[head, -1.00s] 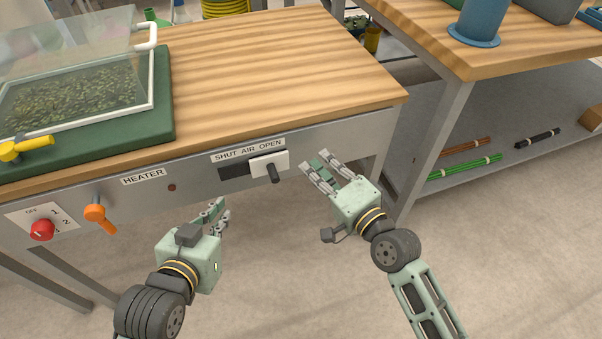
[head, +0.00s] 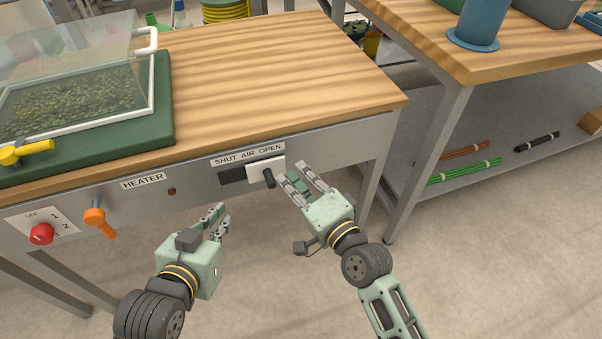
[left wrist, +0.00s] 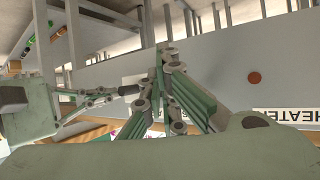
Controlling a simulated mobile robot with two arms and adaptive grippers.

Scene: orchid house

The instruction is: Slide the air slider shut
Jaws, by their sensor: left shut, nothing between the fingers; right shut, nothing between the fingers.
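The air slider is a white plate (head: 258,169) with a dark knob (head: 270,179), set in the front panel under the label SHUT AIR OPEN (head: 248,153). The plate sits toward the OPEN side, with dark slot (head: 231,175) bare on its left. My right gripper (head: 294,175) is shut and empty, its fingertips just right of the knob; whether they touch it I cannot tell. My left gripper (head: 222,210) is shut and empty, below and left of the slider. Its fingers also show in the left wrist view (left wrist: 166,55), partly hiding the panel.
On the panel's left are a HEATER label (head: 143,181), an orange lever (head: 97,219) and a red knob (head: 41,233). A glass-lidded case on a green base (head: 150,152) stands on the bench (head: 270,75). Another bench (head: 470,68) stands at right. Floor in front is clear.

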